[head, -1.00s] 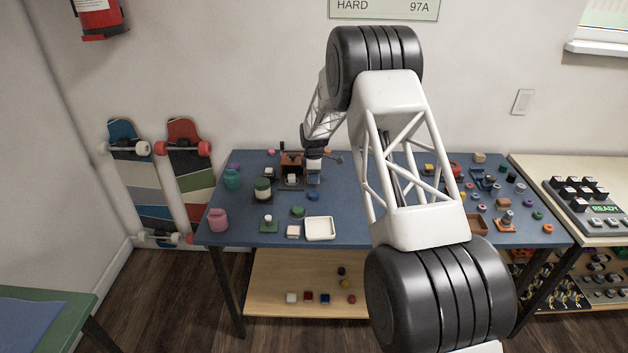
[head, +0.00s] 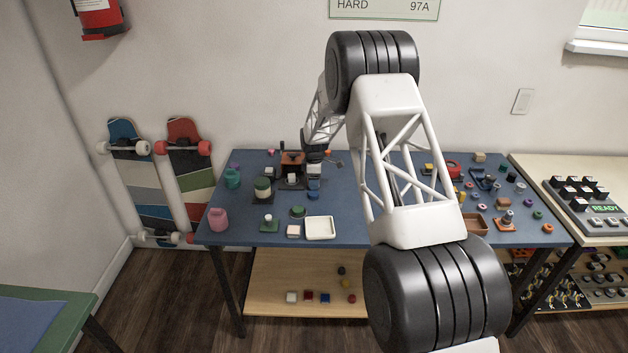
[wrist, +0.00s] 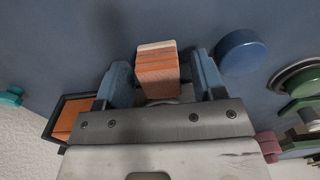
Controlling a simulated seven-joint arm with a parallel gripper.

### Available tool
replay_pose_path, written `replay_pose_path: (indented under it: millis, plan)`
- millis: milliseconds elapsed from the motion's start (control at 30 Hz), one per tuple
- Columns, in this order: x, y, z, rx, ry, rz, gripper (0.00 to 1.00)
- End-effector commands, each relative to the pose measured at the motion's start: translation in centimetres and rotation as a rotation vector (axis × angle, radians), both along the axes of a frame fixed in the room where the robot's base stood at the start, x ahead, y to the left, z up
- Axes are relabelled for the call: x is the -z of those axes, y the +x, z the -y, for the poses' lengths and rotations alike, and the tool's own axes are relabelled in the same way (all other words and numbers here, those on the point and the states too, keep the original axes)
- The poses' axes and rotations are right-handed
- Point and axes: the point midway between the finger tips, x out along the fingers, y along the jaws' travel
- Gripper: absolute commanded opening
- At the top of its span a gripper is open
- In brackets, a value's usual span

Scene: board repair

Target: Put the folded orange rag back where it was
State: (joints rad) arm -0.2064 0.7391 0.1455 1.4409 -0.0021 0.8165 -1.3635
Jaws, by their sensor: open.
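In the wrist view the folded orange rag (wrist: 157,72) is a small block with pale, layered stripes. It stands out between the two blue fingers of my gripper (wrist: 159,64). The fingers are apart, with a visible gap on each side of the rag. I cannot tell whether the rag rests on the table. In the head view my gripper (head: 315,158) is at the back of the blue table (head: 360,222), and I cannot make out the rag there.
A blue disc (wrist: 242,52) lies right of the fingers in the wrist view. A dark-rimmed box with an orange inside (wrist: 66,116) is at lower left. Green and pink parts crowd the right edge. A white tray (head: 320,228) stands at the table's front.

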Motion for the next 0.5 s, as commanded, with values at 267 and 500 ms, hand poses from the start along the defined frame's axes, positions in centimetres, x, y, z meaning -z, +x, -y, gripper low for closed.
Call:
replay_pose_path:
  millis: [267,500]
  plan:
    - [-0.4,0.0,0.0,0.0,0.0,0.001,0.63]
    - [-2.5,0.0,0.0,0.0,0.0,0.001,0.63]
